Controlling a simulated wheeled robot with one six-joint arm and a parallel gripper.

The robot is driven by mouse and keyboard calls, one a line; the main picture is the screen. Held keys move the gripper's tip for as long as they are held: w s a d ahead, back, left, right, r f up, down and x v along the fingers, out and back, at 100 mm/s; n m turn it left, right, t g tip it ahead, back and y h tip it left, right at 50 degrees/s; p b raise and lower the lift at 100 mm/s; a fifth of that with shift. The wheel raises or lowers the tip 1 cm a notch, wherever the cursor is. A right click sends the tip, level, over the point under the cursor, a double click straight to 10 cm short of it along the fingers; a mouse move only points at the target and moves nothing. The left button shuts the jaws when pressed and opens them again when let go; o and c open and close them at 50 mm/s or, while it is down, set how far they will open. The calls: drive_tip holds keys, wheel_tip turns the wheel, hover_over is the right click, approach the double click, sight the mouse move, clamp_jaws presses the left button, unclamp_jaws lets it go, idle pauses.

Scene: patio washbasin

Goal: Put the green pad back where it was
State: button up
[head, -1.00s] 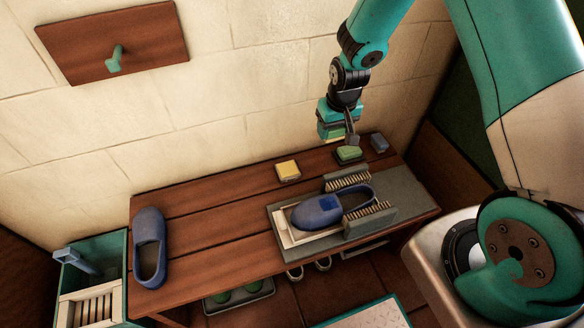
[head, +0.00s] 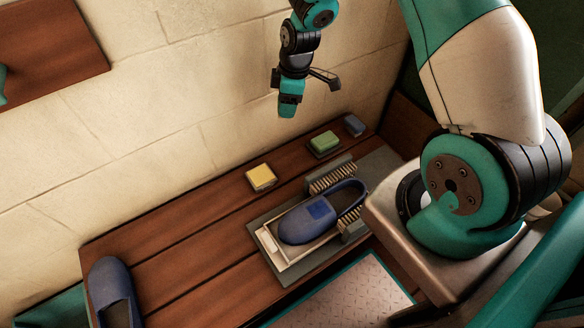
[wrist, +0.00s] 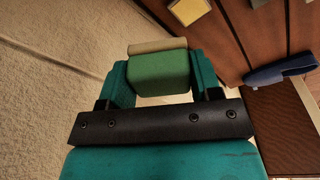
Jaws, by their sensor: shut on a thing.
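My gripper (head: 290,104) is in front of the pale wall, above the back of the wooden bench. In the wrist view its two teal fingers are shut on a green pad (wrist: 160,73) with a beige layer (wrist: 157,46) on its far side. In the head view the fingers mostly hide this held pad. Another green pad (head: 324,142) lies at the back of the bench, between a yellow pad (head: 261,177) and a small blue-grey pad (head: 354,125). The gripper is apart from all three. The yellow pad also shows in the wrist view (wrist: 187,10).
A blue shoe (head: 309,222) sits on a pale tray (head: 278,256) between brushes (head: 331,180), towards the bench front. Another blue shoe (head: 113,290) stands at the left end. A wooden panel (head: 50,50) hangs on the wall. The bench between the left shoe and yellow pad is bare.

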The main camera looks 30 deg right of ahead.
sight(291, 164)
drive_tip(key=n, duration=0.2)
drive_tip(key=f+n+b, duration=0.1)
drive_tip(key=n, duration=0.1)
drive_tip(key=d+f+n+g+b, duration=0.1)
drive_tip(key=n, duration=0.1)
drive_tip(key=shift+s+f, duration=0.2)
drive_tip(key=shift+s, duration=0.1)
drive_tip(key=shift+d+f+n, duration=0.1)
drive_tip(key=shift+f+n, duration=0.2)
drive_tip(key=shift+f, duration=0.05)
wheel_tip(291, 164, down, 19)
drive_tip(key=b, duration=0.4)
drive_tip(key=shift+f, duration=0.1)
drive_tip(key=shift+f, duration=0.15)
drive_tip(key=o, duration=0.9)
